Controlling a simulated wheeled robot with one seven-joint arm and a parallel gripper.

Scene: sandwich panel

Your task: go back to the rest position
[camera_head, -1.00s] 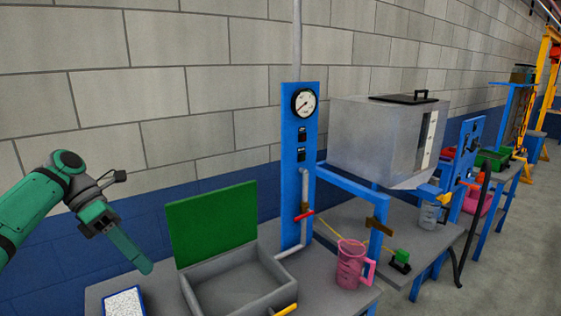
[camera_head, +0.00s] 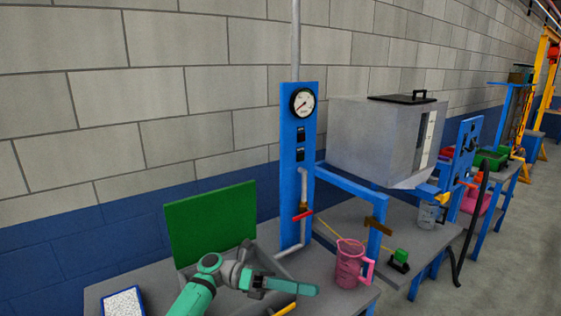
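My gripper (camera_head: 300,288) is at the end of my green arm, low in the head view, in front of the grey box with the raised green lid (camera_head: 212,222). Its fingers point right, towards the pink jug (camera_head: 350,264), and end short of it in the picture. The fingers look like one bar from this side, so I cannot tell whether they are open or shut. I see nothing held. My arm hides much of the grey box's inside.
A blue panel with a gauge (camera_head: 302,103) and red-handled valve (camera_head: 303,215) stands behind. A metal tank (camera_head: 375,140) is on a blue frame at the right. A blue-rimmed tray (camera_head: 123,302) lies at the left. A yellow handle (camera_head: 286,309) is near the front.

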